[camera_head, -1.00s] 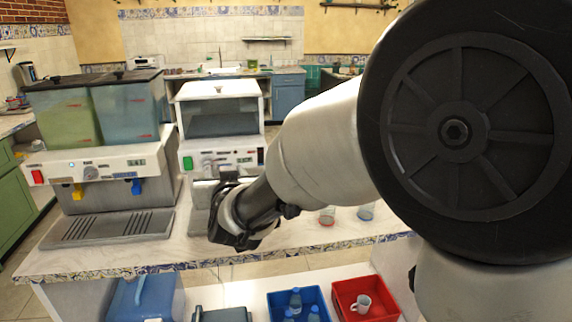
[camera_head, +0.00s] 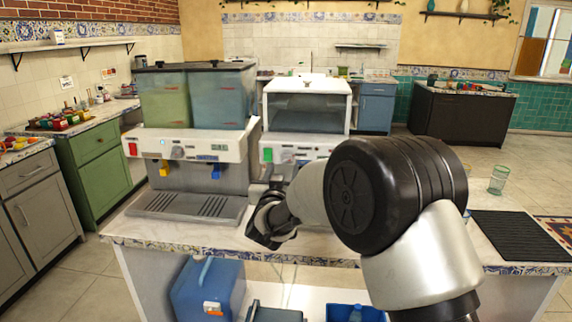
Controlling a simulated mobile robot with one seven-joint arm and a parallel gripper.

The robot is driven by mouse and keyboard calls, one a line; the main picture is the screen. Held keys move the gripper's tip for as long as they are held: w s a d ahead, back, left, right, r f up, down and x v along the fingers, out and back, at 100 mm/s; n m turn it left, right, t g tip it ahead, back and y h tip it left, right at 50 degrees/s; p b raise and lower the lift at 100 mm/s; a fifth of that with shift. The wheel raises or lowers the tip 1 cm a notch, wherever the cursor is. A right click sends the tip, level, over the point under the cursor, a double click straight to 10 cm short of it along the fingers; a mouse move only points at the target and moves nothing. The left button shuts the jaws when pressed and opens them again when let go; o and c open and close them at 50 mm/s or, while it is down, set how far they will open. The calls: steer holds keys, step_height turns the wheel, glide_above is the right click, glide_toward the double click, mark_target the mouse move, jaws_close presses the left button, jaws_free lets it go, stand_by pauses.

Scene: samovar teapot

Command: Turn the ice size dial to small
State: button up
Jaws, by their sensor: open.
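The ice machine (camera_head: 307,108) is the white-topped machine with a clear dark front, at the middle of the counter. Its control panel (camera_head: 288,153) shows a green switch (camera_head: 268,155) at the left and small controls beside it. The ice size dial cannot be made out clearly, and my arm covers the panel's right part. My gripper (camera_head: 264,226) is dark and sits low in front of this machine, below the panel and apart from the controls. It is open and nothing shows in it. Its fingertips are small and hard to see.
A drink dispenser (camera_head: 190,145) with green and blue tanks stands close at the left, with a drip tray (camera_head: 190,206) in front. A black mat (camera_head: 521,236) and a glass (camera_head: 498,180) are on the counter's right. A blue cooler (camera_head: 207,290) sits below.

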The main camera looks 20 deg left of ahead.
mark_target(286, 161)
steer(key=x, duration=0.6)
steer(key=c, duration=1)
